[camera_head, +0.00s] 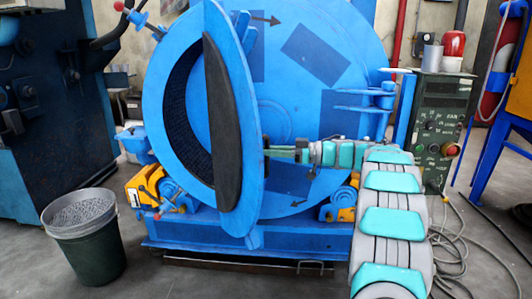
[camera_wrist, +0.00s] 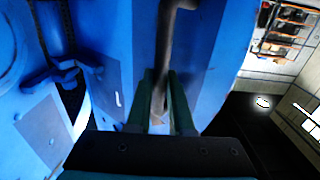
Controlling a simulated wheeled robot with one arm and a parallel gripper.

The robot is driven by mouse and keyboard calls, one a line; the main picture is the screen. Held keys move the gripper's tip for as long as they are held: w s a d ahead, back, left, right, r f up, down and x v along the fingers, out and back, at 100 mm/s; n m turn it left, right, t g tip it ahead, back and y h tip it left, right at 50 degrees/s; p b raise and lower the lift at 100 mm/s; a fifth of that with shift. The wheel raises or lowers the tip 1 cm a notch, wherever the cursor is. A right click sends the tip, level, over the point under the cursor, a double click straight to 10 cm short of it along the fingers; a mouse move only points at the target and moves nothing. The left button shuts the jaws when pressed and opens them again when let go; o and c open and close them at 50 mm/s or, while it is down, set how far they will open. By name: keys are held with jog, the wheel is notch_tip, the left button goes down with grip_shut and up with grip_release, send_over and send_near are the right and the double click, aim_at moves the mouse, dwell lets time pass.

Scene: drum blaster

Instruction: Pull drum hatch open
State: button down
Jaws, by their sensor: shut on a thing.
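The blue drum (camera_head: 300,60) stands in the middle of the head view. Its round hatch (camera_head: 251,190) stands partly swung out and shows nearly edge-on, with a black pad (camera_head: 222,120) on its inner face. The dark round opening (camera_head: 180,115) of the drum shows to the left of the hatch. My gripper (camera_head: 270,152) is at the outer, right side of the hatch. In the wrist view my gripper (camera_wrist: 162,76) is shut on a grey metal handle (camera_wrist: 166,42) in front of blue metal. The hold itself is small in the head view.
A bin (camera_head: 84,232) stands on the floor at the left, near a dark machine (camera_head: 40,130). A control box (camera_head: 437,125) with a red button stands at the right, with loose cables (camera_head: 448,245) below it. Floor is free in front of the drum.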

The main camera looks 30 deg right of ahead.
jog(key=shift+w+r, duration=0.1)
jog(key=c, duration=0.8)
grip_release()
jog(key=shift+w, duration=0.1)
jog(key=v, duration=0.7)
jog(key=shift+s+d, duration=0.3)
